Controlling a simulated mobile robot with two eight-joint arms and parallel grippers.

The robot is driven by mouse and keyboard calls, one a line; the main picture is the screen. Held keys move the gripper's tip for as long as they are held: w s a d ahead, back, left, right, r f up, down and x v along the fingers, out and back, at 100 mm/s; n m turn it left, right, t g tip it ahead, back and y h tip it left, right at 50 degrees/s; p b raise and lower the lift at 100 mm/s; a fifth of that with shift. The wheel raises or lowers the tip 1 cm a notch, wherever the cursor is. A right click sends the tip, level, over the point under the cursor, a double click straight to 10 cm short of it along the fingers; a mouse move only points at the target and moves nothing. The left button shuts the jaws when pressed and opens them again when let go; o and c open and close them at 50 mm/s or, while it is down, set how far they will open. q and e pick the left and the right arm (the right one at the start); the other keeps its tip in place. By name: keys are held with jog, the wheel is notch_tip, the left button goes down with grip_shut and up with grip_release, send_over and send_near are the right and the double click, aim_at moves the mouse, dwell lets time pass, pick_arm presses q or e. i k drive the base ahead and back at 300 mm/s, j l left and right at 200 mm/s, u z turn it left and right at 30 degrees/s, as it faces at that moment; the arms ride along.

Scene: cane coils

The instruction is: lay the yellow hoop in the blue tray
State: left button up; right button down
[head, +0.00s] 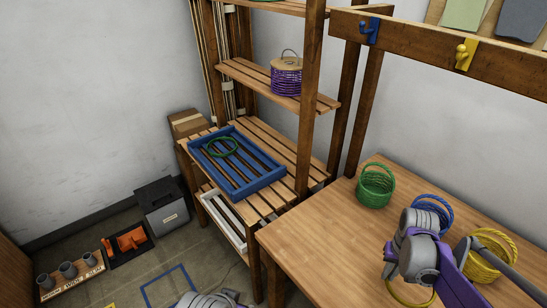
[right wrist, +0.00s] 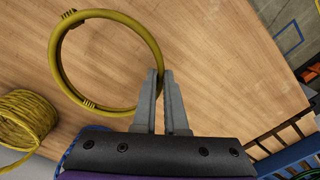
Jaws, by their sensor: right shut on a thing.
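The yellow hoop (head: 397,299) shows partly at the bottom of the head view, by the near edge of the wooden table; my right arm hides the rest. The right wrist view shows the whole thin ring (right wrist: 110,14). My right gripper (right wrist: 160,75) is shut on the hoop's rim, with the ring reaching out to the left. I cannot tell how high the hoop is above the table. The blue tray (head: 262,187) sits on the slatted shelf left of the table, with a green hoop (head: 222,147) in it. My left gripper is out of view.
Green (head: 376,186), blue (head: 434,212) and yellow (head: 492,256) coils stand on the table (head: 315,225) around my right arm. A rack post (head: 310,105) rises between table and tray. A rail with blue (head: 370,30) and yellow (head: 463,54) hooks spans above the table.

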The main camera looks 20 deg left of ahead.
aim_at(247, 172)
jog(key=j+z, duration=0.2)
jog(key=j, duration=1.5)
jog(key=i+j+z, duration=0.1)
jog(key=j, duration=0.35)
jog(key=i+j, duration=0.15)
jog(key=j, duration=0.3)
jog(key=i+j+z, duration=0.1)
jog(key=i+j, duration=0.2)
jog(key=j, duration=0.25)
jog(key=i+j+z, duration=0.15)
jog(key=j, duration=0.15)
jog(key=i+j, duration=0.35)
jog(key=i+l+z, duration=0.05)
